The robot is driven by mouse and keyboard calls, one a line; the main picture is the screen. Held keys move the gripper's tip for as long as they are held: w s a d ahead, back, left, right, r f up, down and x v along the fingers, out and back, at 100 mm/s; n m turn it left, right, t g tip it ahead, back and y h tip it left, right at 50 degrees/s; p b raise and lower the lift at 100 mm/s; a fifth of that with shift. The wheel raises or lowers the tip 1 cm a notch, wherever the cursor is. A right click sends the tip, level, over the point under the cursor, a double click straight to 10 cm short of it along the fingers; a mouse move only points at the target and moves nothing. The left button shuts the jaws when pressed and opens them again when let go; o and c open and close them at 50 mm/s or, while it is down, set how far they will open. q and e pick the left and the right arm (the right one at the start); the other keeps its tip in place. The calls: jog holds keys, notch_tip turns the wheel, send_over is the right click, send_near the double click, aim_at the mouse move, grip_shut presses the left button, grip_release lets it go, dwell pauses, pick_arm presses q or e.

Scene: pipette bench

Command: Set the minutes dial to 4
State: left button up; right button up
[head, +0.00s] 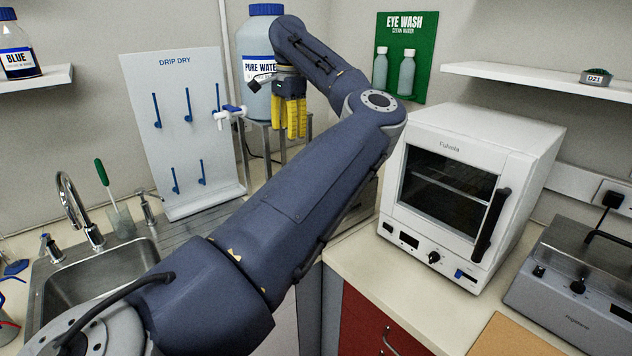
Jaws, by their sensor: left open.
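My left gripper (290,117) has yellow fingers that point down in front of the large "PURE WATER" bottle (264,36). It is open, and nothing shows between its fingers. It is well to the left of the white oven (502,130). The oven has a dark dial (433,257) and a small display (408,239) under its closed door. A grey appliance (570,290) at the right edge also has a dark dial (578,286). The markings are too small to read, so I cannot tell which is the minutes dial. My right gripper is not in view.
A drying board (170,75) with blue pegs stands behind the sink (85,278). A white tap (230,115) juts out near the bottle. My left arm crosses the middle of the view. Bare counter (380,275) lies in front of the oven.

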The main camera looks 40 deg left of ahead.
pick_arm(q)
jog(key=shift+m, duration=0.6)
jog(key=f, duration=1.6)
jog(key=shift+w+a, duration=0.35)
jog(key=shift+w, duration=0.05)
jog(key=shift+f, duration=0.7)
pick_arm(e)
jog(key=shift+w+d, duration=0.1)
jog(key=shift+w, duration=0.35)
pick_arm(q)
grip_shut()
